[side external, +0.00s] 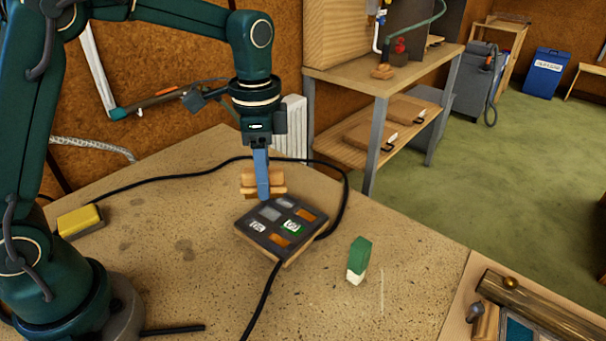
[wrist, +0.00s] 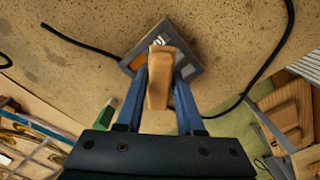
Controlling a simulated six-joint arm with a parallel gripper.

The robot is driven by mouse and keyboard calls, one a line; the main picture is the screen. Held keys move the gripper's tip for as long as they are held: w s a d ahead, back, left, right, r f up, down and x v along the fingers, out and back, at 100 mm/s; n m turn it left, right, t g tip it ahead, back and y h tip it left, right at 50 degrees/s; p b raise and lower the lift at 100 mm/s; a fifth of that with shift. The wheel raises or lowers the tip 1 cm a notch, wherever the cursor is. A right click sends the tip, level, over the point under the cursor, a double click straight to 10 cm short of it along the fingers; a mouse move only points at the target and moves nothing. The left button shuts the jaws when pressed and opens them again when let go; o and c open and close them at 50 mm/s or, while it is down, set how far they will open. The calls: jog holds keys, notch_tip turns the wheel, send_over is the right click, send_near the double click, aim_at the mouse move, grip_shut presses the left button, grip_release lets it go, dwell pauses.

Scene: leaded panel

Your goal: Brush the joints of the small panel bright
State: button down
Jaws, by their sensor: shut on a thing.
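The small panel (side external: 266,240) lies on the speckled bench top, with a dark frame and grey, orange, white and green panes. My gripper (side external: 263,194) points down at the panel's far left edge, its blue fingers shut on a light wooden piece (side external: 277,184), which looks like a brush. In the wrist view, the wooden piece (wrist: 160,72) sits between the fingers (wrist: 160,90) and covers part of the panel (wrist: 188,40). No bristles show, and I cannot tell whether it touches the panel.
A green and white block (side external: 358,260) stands right of the panel. A yellow block (side external: 80,221) lies near my base. A black cable (side external: 262,300) loops around and past the panel. A tray with a metal roller (side external: 535,310) is at the lower right. The bench front is mostly clear.

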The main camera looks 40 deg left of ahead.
jog(key=shift+r, duration=0.8)
